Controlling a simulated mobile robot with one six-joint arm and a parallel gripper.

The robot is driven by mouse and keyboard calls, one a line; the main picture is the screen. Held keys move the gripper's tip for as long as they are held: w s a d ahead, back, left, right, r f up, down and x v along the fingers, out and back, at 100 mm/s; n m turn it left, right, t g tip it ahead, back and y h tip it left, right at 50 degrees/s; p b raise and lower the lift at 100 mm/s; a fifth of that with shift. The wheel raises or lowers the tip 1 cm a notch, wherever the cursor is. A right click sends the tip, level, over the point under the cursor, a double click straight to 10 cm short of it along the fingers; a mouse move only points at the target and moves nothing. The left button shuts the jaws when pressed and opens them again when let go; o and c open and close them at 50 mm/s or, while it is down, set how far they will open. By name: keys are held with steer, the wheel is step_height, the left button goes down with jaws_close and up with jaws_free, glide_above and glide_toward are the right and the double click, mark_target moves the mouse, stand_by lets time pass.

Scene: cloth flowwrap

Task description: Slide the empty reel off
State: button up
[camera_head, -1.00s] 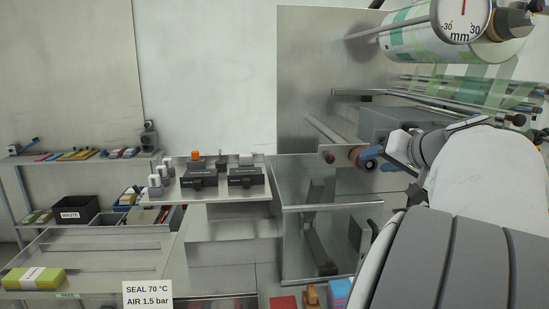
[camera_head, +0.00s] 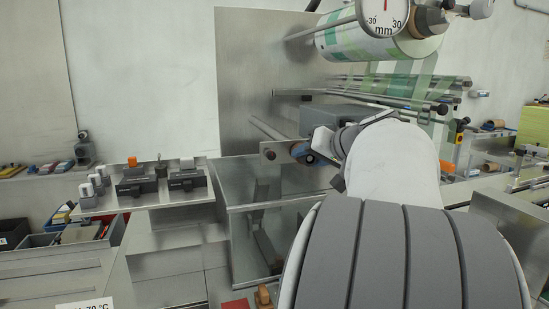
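The spindle sticks out from the large metal back plate. My gripper (camera_head: 308,154) is at this end, with a blue finger beside or over the core. My wrist hides most of the core and the far finger. I cannot tell whether the fingers touch or close on it.
A printed film roll (camera_head: 345,40) with a mm dial (camera_head: 382,16) hangs above, and film runs over rollers (camera_head: 400,82) behind my arm. A clear guard box (camera_head: 275,185) stands below the spindle. A shelf with black blocks (camera_head: 186,181) is at the left.

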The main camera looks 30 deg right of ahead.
steer(key=shift+c, duration=0.5)
steer(key=shift+s, duration=0.15)
steer(key=shift+s+a+b, duration=0.1)
steer(key=shift+s+b, duration=0.25)
steer(key=s+a+b, duration=0.2)
steer(key=s+b, duration=0.2)
steer(key=s, duration=0.4)
steer(key=shift+s, duration=0.35)
stand_by(0.4)
